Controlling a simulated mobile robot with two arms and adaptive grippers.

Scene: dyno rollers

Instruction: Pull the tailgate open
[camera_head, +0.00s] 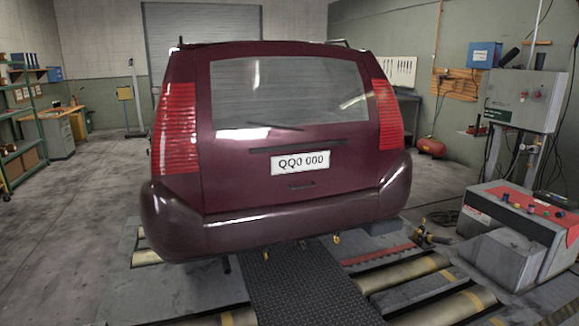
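The dark red car (250,215) stands with its rear toward me on the dyno rollers. Its tailgate (235,165) looks shut, flush between the red tail lights. The tailgate has a large rear window (290,95), a dark trim strip (298,146) above the licence plate (300,163), and a small dark handle-like recess (301,185) below the plate. Neither of my grippers shows in the head view.
The rear bumper (290,231) juts out below the tailgate. Yellow-banded rollers (400,273) and a dark tread plate (305,285) lie on the floor in front. A red-topped control console (515,225) stands at the right. Open floor (60,230) lies at the left.

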